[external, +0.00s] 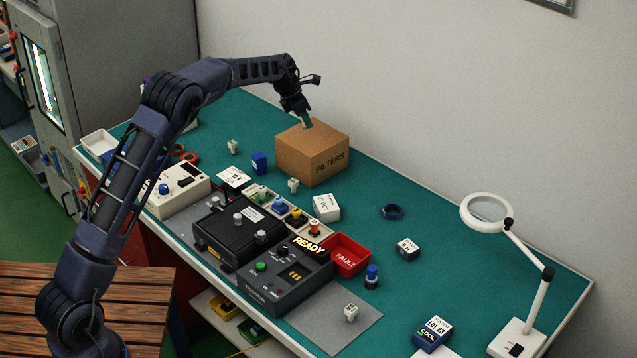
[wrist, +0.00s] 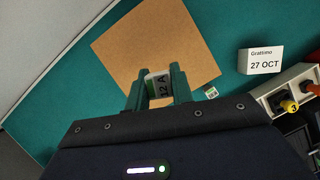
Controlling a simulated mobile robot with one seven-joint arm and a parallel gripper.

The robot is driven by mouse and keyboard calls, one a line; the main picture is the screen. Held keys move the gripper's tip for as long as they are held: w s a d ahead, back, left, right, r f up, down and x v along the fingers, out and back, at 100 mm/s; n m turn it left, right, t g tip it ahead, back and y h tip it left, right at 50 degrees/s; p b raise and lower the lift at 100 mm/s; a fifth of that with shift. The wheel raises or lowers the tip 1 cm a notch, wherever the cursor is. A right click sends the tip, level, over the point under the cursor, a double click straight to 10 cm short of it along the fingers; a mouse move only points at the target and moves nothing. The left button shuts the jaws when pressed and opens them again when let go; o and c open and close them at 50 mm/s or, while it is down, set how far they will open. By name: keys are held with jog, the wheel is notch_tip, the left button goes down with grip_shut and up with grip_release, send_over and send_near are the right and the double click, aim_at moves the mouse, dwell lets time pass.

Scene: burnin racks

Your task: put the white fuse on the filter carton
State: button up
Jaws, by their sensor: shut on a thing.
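The filter carton (external: 296,156) is a brown box marked FILTERS at the back of the green bench. Its bare top (wrist: 185,35) shows in the wrist view. My gripper (external: 307,122) points down at the carton's top. In the wrist view its green fingers (wrist: 159,92) are shut on a white fuse (wrist: 158,84) marked 12 A, which sits over the carton's top face. The fuse is hidden by the fingers in the external view. I cannot tell whether the fuse touches the cardboard.
Other small white pieces stand on the bench, left of the carton (external: 232,147) and in front of it (external: 293,185). A date block (wrist: 262,60) stands beside the carton. A black tester (external: 285,275) and a red fault bin (external: 345,255) are nearer. The wall is close behind.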

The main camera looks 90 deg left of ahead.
aim_at(305, 128)
jog(key=shift+f, duration=2.05)
jog(key=shift+f, duration=0.15)
jog(key=o, duration=1)
jog(key=v, duration=1.2)
